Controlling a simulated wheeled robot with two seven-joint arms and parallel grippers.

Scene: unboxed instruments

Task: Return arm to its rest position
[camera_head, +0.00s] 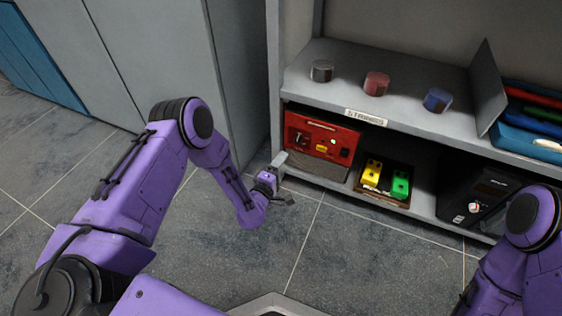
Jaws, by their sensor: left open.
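My left arm (160,175) is purple and reaches in from the left. Its elbow is raised and the forearm slopes down to the right. My left gripper (287,180) is open and empty, over the floor just in front of the shelf's left end. My right arm (520,255) shows only in part at the bottom right. Its gripper is outside the view.
The shelf unit (400,105) holds three small round containers, grey (321,71), red (376,83) and blue (437,100), above a label. Below stand a red instrument (320,142), yellow (371,174) and green (400,184) boxes, and a black unit (475,200). The floor (330,250) is clear.

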